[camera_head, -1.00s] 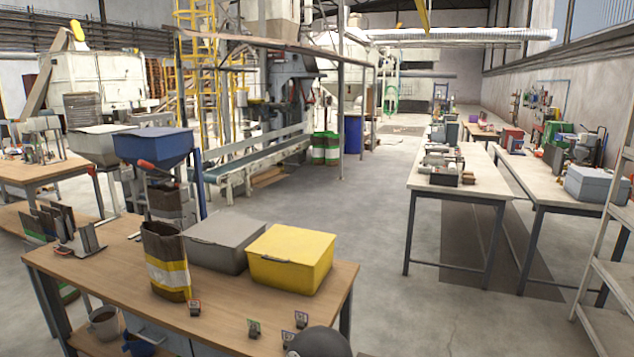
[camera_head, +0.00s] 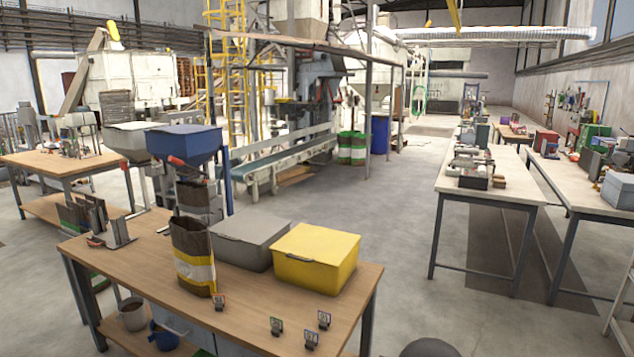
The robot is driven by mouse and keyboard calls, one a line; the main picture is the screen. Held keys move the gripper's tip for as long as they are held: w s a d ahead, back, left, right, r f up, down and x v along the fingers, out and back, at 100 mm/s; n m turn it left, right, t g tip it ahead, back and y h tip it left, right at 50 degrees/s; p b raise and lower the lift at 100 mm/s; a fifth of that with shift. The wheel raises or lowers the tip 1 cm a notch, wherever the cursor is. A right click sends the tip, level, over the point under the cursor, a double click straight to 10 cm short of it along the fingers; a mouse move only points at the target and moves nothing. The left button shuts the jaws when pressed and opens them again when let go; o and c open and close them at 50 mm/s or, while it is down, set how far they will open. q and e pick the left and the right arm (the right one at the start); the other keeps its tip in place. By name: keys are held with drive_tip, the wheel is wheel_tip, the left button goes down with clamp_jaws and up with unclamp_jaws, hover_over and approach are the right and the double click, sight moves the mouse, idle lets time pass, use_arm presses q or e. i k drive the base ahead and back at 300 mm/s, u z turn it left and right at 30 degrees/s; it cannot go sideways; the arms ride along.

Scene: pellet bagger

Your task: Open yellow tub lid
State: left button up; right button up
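The yellow tub (camera_head: 314,272) stands on the near wooden table, right of a grey tub. Its flat yellow lid (camera_head: 318,241) lies closed on top, with a handle along the front edge. Neither of my grippers shows in the head view. A dark rounded shape at the bottom edge, right of the table, cannot be identified.
The grey tub (camera_head: 240,254) stands close beside the yellow one. A brown, white and yellow bag (camera_head: 194,258) stands at its left. Open floor (camera_head: 430,300) lies to the right, before long workbenches (camera_head: 487,187).

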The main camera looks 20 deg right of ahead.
sight(304, 243)
drive_tip(key=z, duration=0.05)
drive_tip(key=i, duration=0.85)
drive_tip(key=z, duration=0.05)
